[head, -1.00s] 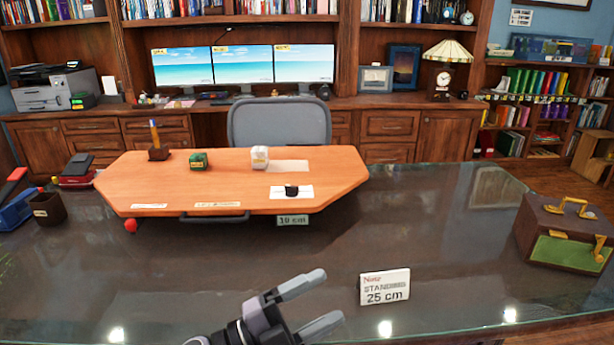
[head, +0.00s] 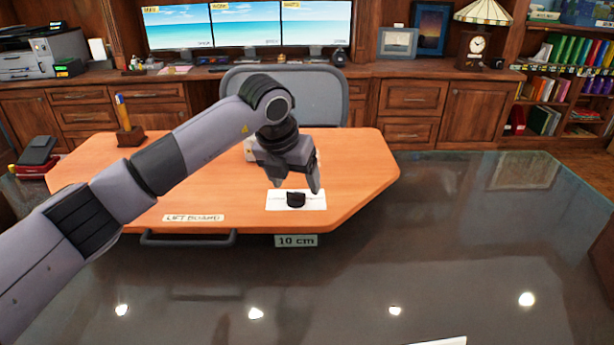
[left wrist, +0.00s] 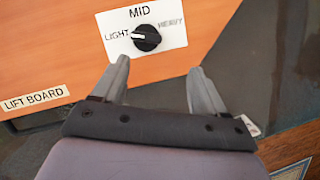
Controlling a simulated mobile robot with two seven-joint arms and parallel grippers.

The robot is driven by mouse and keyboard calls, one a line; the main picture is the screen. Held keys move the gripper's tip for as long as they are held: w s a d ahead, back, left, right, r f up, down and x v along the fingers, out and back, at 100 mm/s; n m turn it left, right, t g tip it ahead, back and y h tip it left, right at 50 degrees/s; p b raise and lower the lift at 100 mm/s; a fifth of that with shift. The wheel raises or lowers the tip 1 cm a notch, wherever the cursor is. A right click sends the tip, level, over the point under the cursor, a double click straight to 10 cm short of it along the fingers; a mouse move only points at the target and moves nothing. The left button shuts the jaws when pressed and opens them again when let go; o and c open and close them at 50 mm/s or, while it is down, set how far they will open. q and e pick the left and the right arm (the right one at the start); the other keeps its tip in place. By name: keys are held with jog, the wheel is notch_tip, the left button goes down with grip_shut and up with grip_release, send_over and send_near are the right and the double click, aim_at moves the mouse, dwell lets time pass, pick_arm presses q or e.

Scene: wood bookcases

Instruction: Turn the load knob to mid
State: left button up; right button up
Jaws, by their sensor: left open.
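The load knob (head: 296,200) is a small black round knob on a white label plate (head: 278,199) on the orange lift board (head: 355,185). In the left wrist view, the knob (left wrist: 147,38) has a white pointer mark turned left toward LIGHT; MID is printed above it and HEAVY to its right. My left gripper (head: 297,186) is open and empty, fingers pointing down just above the knob and apart from it. In the left wrist view, the left gripper (left wrist: 160,68) has its fingers on either side, short of the knob. My right gripper is not in view.
A "LIFT BOARD" label (head: 193,218) and a dark handle (head: 188,239) are at the board's front edge, with a 10 cm tag (head: 296,241) beside them. A pen holder (head: 130,136) stands at the back left. The dark glass desk (head: 450,240) is clear at right.

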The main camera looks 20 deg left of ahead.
aim_at(296, 193)
pick_arm(q)
jog(key=shift+y, duration=0.4)
jog(key=shift+w+a+f+p, duration=0.1)
jog(key=shift+w+a+f, duration=0.1)
jog(key=shift+w+f, duration=0.6)
jog(key=shift+w+a+f+p, duration=0.1)
jog(key=shift+w+a+f, duration=0.15)
jog(key=shift+w+f, duration=0.5)
jog(key=shift+w+a+f+p, duration=0.15)
jog(key=shift+w+f, duration=0.25)
jog(key=shift+f, duration=0.7)
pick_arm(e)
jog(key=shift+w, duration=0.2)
pick_arm(q)
jog(key=c, duration=1.1)
jog(key=shift+o, duration=0.2)
